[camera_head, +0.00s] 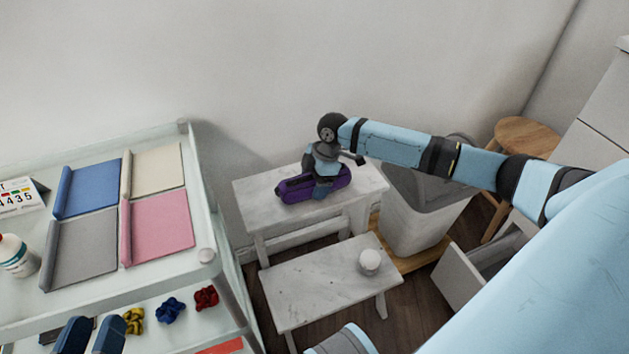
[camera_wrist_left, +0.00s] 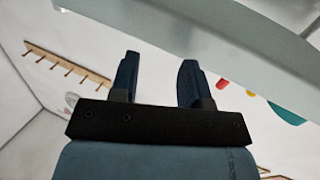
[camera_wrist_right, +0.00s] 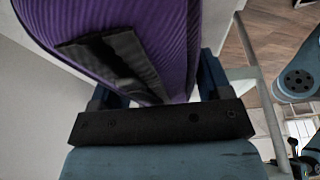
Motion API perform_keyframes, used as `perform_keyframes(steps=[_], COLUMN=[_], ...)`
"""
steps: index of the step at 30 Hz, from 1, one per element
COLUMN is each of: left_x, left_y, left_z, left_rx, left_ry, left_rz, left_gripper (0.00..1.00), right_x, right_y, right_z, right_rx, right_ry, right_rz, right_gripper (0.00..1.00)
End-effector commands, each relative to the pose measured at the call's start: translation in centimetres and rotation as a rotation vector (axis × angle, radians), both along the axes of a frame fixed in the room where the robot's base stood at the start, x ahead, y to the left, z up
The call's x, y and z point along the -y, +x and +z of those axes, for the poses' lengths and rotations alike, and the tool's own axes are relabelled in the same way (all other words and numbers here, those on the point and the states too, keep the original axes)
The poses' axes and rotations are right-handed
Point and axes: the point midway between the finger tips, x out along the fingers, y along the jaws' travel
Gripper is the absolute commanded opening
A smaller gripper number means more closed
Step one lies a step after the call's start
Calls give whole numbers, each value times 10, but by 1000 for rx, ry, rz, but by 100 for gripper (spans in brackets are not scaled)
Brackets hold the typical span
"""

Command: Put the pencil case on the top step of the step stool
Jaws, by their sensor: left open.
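The purple pencil case (camera_head: 340,181) is at the top step (camera_head: 254,192) of the pale marble-look step stool. Whether it rests fully on the step or is just above it is hard to tell. My right gripper (camera_head: 322,190) comes down over the case, with its fingers on either side. In the right wrist view the pencil case (camera_wrist_right: 165,30), with a dark patch, fills the space between the fingers (camera_wrist_right: 160,88) and partly hides one. My left gripper (camera_head: 88,338) is open and empty beside the glass cart; its fingers show apart in the left wrist view (camera_wrist_left: 157,80).
A white round jar (camera_head: 370,262) stands on the lower step (camera_head: 310,290). A grey bin (camera_head: 420,215) and a wooden stool (camera_head: 527,135) are to the right. The glass cart (camera_head: 215,290) at left holds folded fabrics, a bottle and scrunchies. The wall is close behind the step stool.

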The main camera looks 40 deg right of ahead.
Motion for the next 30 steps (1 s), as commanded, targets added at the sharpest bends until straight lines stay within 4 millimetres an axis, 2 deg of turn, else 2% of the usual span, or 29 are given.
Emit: perform_keyframes(steps=[1, 3, 13, 17, 21, 27, 30], left_x=[0, 1, 1, 2, 5, 4, 3], left_y=[0, 0, 1, 0, -8, -8, -8], left_z=[-1, -1, -1, 6, 8, 30, 37], left_rx=[-3, -5, -6, -30, -83, -26, -1], left_ry=[-3, -4, -5, -20, -65, -109, -121], left_rz=[0, 1, 3, -3, 9, 28, 35], left_gripper=[43, 43, 43, 43, 43, 43, 43], right_x=[0, 0, 1, 7, 15, 27, 31], right_y=[0, 0, 0, -1, -3, -6, -6], right_z=[0, 0, 6, 25, 55, 93, 106], right_rx=[0, 0, 2, 2, 1, 0, 2], right_ry=[0, 0, 0, -2, -1, -1, 0], right_rz=[0, 0, -1, -2, -2, -1, -2], right_gripper=[83, 95, 95, 95, 95, 95, 95])
